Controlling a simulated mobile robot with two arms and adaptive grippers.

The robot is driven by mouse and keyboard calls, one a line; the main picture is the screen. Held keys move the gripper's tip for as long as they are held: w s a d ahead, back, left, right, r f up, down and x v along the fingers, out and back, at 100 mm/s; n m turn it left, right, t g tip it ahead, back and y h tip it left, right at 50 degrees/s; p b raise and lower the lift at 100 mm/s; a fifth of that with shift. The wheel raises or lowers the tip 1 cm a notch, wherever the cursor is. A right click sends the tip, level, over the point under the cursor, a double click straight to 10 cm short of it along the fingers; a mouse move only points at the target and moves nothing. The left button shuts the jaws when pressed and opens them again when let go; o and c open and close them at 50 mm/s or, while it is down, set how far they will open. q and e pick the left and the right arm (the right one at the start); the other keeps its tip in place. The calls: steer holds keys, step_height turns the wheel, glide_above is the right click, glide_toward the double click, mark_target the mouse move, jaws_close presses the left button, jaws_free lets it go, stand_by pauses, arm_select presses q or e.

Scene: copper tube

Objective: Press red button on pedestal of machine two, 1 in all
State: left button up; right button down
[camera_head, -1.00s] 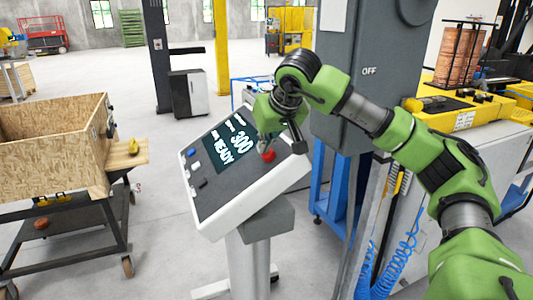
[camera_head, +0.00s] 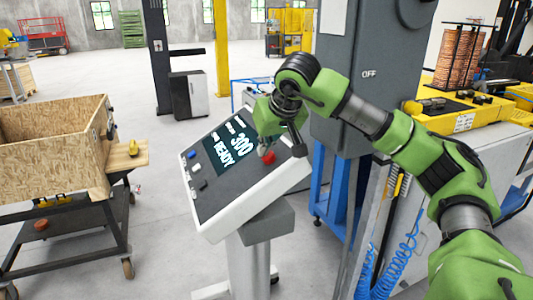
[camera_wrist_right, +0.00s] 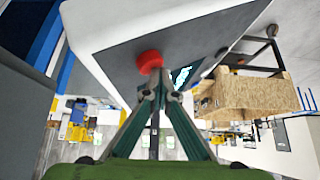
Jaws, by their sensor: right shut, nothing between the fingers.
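The red button (camera_head: 268,157) sits on the slanted panel of the pedestal (camera_head: 243,184), whose screen (camera_head: 230,148) reads "300" and "READY". My right gripper (camera_head: 265,148) is shut and empty, its tips right at the red button. In the right wrist view the red button (camera_wrist_right: 149,61) shows just beyond the closed fingertips (camera_wrist_right: 158,76). I cannot tell whether the tips touch it. My left gripper is not in view.
A grey machine column (camera_head: 368,70) marked "OFF" stands right behind the panel. A wooden crate (camera_head: 50,150) on a dark cart stands at the left. Open floor (camera_head: 165,225) lies between cart and pedestal.

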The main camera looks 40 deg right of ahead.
steer(key=shift+w+a+r+p, duration=0.1)
steer(key=shift+a+r+p, duration=0.1)
steer(key=shift+r+p, duration=0.25)
steer(key=shift+r, duration=0.1)
steer(key=a+r+p, duration=0.1)
steer(key=r+p, duration=0.1)
steer(key=r, duration=0.1)
steer(key=a+r+p, duration=0.1)
steer(key=p, duration=0.1)
steer(key=shift+w+a+r, duration=0.2)
steer(key=shift+w+a, duration=0.1)
stand_by(0.6)
